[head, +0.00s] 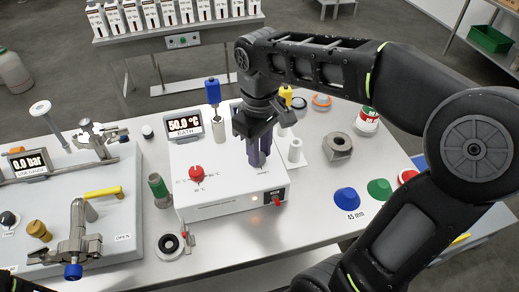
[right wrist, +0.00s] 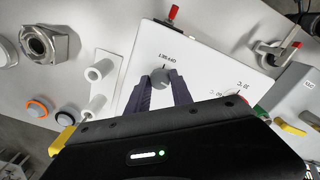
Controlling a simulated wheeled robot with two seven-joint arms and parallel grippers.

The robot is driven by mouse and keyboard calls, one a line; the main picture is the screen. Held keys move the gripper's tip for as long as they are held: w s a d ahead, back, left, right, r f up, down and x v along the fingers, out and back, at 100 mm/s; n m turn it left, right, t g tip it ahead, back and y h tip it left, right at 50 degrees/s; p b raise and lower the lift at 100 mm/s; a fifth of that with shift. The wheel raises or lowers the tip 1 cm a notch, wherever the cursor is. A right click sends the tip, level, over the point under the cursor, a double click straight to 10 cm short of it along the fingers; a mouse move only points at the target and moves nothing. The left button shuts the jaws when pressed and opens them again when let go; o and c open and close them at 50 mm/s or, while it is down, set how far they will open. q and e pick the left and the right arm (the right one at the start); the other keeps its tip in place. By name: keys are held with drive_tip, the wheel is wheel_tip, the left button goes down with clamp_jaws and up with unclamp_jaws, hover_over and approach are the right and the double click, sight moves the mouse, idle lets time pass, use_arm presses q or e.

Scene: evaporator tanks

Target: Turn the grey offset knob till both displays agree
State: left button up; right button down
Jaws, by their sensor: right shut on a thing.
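The grey offset knob (right wrist: 160,79) is on the top face of the white bath unit (right wrist: 148,54), beside its OFFSET label in the right wrist view. My right gripper (right wrist: 161,84) is shut on the knob, one purple finger on each side. In the head view my right gripper (head: 258,162) points down at the unit and hides the knob. One display (head: 184,125), labelled BATH, reads 50.0 °C behind the unit. I cannot make out a second temperature display; the gripper and arm cover part of that area. My left gripper is not in view.
A red knob (head: 196,173) with a scale is on the unit's left side. A red switch (head: 277,200) is at its front right. A gauge display (head: 28,163) reads 0.0 bar. A green-topped cylinder (head: 159,190) stands left of the unit. Blue (head: 346,199) and green cones stand right.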

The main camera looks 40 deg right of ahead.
drive_tip(key=c, duration=1.1)
unclamp_jaws()
drive_tip(key=shift+r, duration=0.15)
drive_tip(key=shift+r, duration=0.3)
wheel_tip(320, 180, up, 6)
drive_tip(key=shift+f+p, duration=0.1)
drive_tip(key=shift+p, duration=0.75)
drive_tip(key=shift+r+p, duration=0.65)
drive_tip(key=shift+f, duration=0.1)
